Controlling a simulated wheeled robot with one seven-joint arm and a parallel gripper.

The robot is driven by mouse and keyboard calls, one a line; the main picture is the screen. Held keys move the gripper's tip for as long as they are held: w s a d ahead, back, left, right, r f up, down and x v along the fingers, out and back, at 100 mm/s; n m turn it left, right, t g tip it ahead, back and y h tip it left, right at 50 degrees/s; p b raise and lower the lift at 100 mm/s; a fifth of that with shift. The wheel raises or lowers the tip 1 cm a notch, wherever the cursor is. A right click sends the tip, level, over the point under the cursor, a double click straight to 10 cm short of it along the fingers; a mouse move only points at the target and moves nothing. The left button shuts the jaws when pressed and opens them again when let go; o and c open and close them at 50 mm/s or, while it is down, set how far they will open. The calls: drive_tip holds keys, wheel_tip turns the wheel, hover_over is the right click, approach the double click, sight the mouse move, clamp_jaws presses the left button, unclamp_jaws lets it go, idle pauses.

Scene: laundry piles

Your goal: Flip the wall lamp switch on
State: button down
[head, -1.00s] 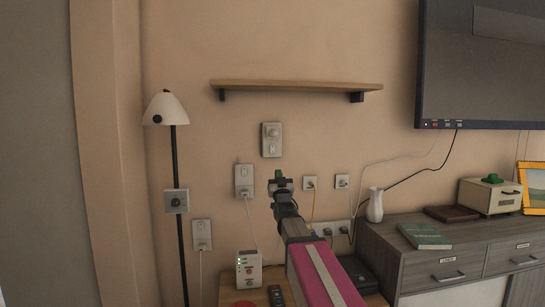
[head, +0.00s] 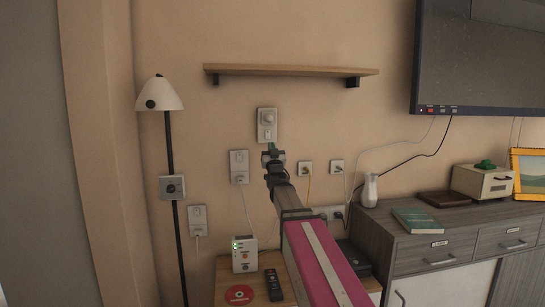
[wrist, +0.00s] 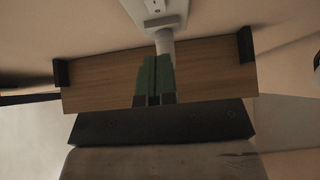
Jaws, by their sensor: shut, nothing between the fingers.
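A grey wall plate (head: 267,125) with a round knob and a small switch below it is on the wall under the shelf. It also shows at the top of the wrist view (wrist: 150,14), with a pale round knob (wrist: 165,42) sticking out. My gripper (head: 272,149) is shut and empty, just below and in front of this plate. Its green fingertips (wrist: 154,62) overlap the knob's end in the wrist view; I cannot tell if they touch. No label identifies the lamp's switch.
A wooden shelf (head: 290,70) juts out above the plate. Other wall plates (head: 239,166) (head: 197,220) and sockets (head: 305,169) with cords are nearby. A small table with a white box (head: 245,255) and remote (head: 273,284) is below; a grey cabinet (head: 440,250) stands right.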

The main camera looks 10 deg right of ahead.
sight(268, 138)
drive_tip(key=w, duration=0.2)
drive_tip(key=w+r, duration=0.1)
drive_tip(key=w, duration=0.2)
drive_tip(key=shift+w+r, duration=0.35)
drive_tip(key=shift+r, duration=0.05)
drive_tip(key=shift+w+f, duration=0.15)
drive_tip(key=shift+w, duration=0.3)
drive_tip(key=shift+w+f, duration=0.1)
drive_tip(key=shift+w, duration=0.45)
drive_tip(key=shift+s, duration=0.15)
drive_tip(key=v, duration=1.3)
drive_tip(key=shift+f, duration=0.2)
